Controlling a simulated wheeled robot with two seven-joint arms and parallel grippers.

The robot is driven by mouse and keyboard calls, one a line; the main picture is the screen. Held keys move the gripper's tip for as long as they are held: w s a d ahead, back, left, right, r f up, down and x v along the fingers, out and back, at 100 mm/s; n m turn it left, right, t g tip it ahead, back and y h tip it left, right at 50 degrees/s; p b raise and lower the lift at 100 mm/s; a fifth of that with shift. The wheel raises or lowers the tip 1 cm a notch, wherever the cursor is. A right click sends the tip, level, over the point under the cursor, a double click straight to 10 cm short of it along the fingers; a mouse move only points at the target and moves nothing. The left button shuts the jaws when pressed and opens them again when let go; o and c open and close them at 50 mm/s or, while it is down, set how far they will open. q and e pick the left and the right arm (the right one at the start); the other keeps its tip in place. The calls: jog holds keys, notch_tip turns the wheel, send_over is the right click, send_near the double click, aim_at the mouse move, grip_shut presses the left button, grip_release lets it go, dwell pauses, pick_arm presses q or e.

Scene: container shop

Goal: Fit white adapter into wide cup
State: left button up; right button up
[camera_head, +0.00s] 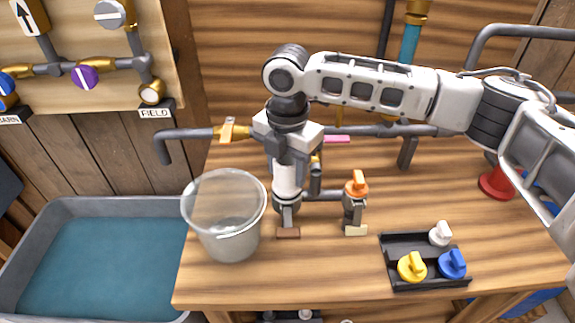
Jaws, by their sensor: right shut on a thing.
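The wide, clear cup (222,232) stands upright near the table's front left edge, its open mouth up. A white knob-like piece (440,233) sits in the black tray (428,279) at the front right, away from my gripper. My left gripper is out of view.
A yellow knob (412,267) and a blue knob (453,263) share the tray. An orange-topped tap (355,187) stands right of my gripper. A grey pipe (187,133) runs behind. A water basin (95,255) lies left. The table front between cup and tray is mostly clear.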

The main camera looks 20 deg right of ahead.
jog(key=shift+f, duration=0.6)
dwell(0.6)
jog(key=o, duration=1.1)
notch_tip(320, 180, up, 16)
jog(key=shift+b, duration=0.6)
jog(key=shift+f, duration=0.1)
